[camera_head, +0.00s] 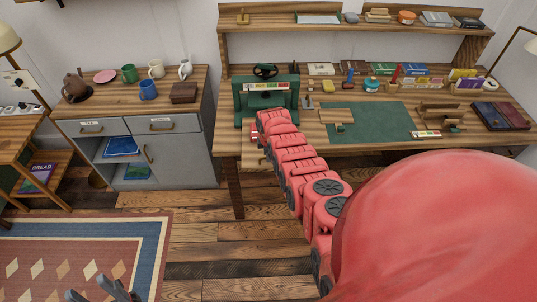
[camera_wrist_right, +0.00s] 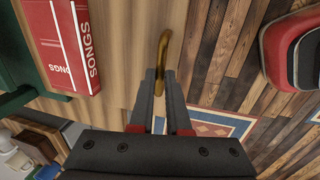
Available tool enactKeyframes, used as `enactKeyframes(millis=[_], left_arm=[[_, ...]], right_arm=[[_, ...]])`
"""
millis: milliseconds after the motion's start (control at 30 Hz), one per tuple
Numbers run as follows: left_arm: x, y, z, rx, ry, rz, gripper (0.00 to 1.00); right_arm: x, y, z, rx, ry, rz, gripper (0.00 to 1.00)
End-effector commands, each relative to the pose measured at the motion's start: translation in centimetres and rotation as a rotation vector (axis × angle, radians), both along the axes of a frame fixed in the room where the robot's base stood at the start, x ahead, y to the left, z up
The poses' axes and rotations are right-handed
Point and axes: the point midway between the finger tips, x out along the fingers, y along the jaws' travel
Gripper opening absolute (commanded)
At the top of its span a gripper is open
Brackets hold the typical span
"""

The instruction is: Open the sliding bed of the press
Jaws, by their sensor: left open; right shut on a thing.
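The green press (camera_head: 293,97) with a dark wheel (camera_head: 265,71) stands at the left end of the workbench. In the right wrist view a pale wooden board, seemingly the sliding bed (camera_wrist_right: 115,45), carries a curved brass handle (camera_wrist_right: 164,48) at its edge. My right gripper (camera_wrist_right: 161,75) is shut on this handle, its fingers on both sides of it. In the head view my red right arm covers the right gripper and the handle. My left gripper (camera_head: 103,288) is open and empty at the bottom left, over the rug, far from the press.
A red SONGS book (camera_wrist_right: 62,45) lies beside the bed's handle side, near green press parts. The workbench (camera_head: 228,140) holds a green mat (camera_head: 375,122), books and small tools. A grey cabinet (camera_head: 185,155) with mugs stands left. The floor before the bench is clear.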

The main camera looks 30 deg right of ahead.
Motion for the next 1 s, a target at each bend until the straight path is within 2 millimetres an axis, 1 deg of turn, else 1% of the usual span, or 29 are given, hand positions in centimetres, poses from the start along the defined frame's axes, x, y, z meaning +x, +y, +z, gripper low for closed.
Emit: enactKeyframes(millis=[100,133,267,300,667,833,1000], left_arm=[[0.0,0.0,0.0,0.000,0.000,0.000,0.50],[0.0,0.0,0.0,0.000,0.000,0.000,0.50],[0.0,0.0,0.0,0.000,0.000,0.000,0.50],[0.0,0.0,0.0,0.000,0.000,0.000,0.50],[0.0,0.0,0.0,0.000,0.000,0.000,0.50],[0.0,0.0,-0.2,0.000,0.000,0.000,0.50],[0.0,0.0,-0.3,0.000,0.000,0.000,0.50]], right_arm=[[0.0,-0.1,0.0,-0.001,-0.001,0.000,0.00],[0.0,-0.1,0.0,-0.001,-0.001,0.000,0.18],[0.0,0.0,0.0,0.000,0.000,0.000,0.42],[0.0,0.0,0.0,0.000,0.000,0.000,0.45],[0.0,0.0,0.1,0.000,0.000,0.000,0.45],[0.0,0.1,0.7,-0.001,-0.001,0.001,0.45],[-0.1,0.2,2.0,-0.002,-0.005,0.001,0.45]])
